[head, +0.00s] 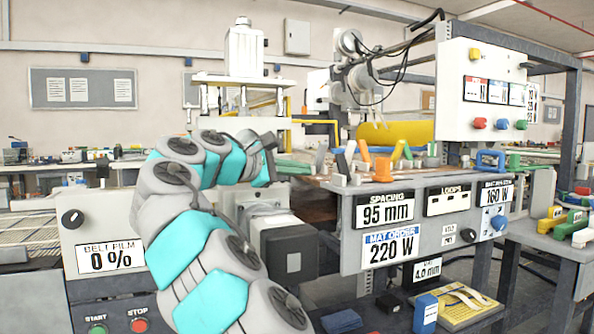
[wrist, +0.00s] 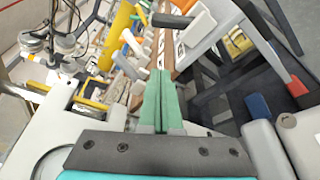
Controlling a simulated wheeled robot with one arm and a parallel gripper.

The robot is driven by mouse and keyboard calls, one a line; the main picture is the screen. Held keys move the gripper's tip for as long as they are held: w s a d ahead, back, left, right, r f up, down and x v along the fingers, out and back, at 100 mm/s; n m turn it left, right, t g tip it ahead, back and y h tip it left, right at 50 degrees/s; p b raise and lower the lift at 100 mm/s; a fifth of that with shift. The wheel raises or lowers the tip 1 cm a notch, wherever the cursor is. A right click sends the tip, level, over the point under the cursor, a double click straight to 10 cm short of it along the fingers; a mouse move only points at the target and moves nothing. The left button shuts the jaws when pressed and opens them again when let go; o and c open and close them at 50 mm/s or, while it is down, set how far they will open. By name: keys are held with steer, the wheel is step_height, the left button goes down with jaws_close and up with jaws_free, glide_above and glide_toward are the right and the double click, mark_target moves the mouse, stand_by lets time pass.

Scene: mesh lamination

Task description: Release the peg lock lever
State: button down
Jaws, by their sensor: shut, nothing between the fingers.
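My gripper (wrist: 160,78) is shut and empty; its two green fingers lie side by side in the wrist view. In the head view my gripper (head: 304,168) points right toward the near left end of the machine's peg row.
The machine's front panel carries a SPACING sign (head: 385,210) and a MAT ORDER sign (head: 391,246). A yellow roll (head: 395,133) lies behind the pegs. A control box (head: 492,92) hangs above at right. A side table (head: 560,242) holds coloured blocks.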

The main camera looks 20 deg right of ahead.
mark_target(342, 160)
steer(key=x, duration=0.6)
steer(key=shift+s+d, duration=0.1)
steer(key=shift+d, duration=0.2)
steer(key=shift+s+a+r+b, duration=0.1)
steer(key=shift+s+r+b, duration=0.3)
steer(key=shift+s, duration=0.45)
steer(key=shift+s+r, duration=0.5)
steer(key=shift+s, duration=0.25)
steer(key=shift+s+r+m+b, duration=0.15)
steer(key=shift+s+m+b, duration=0.2)
steer(key=shift+m, duration=0.35)
steer(key=shift+s+r+m+t+h+b, duration=0.2)
steer(key=shift+m+t+h+b, duration=0.1)
steer(key=shift+m+t+b, duration=0.25)
steer(key=m+b, duration=0.1)
steer(key=s+m+h+b, duration=0.1)
steer(key=m, duration=0.1)
steer(key=m+b, duration=0.1)
steer(key=b, duration=0.1)
steer(key=shift+s+r+m, duration=0.1)
steer(key=shift+s+m, duration=0.15)
steer(key=shift+s, duration=0.05)
steer(key=m, duration=0.1)
steer(key=m+h+b, duration=0.1)
steer(key=s+m+b, duration=0.1)
steer(key=shift+s+r+t, duration=0.1)
steer(key=shift+r+t, duration=0.15)
steer(key=shift+s, duration=0.15)
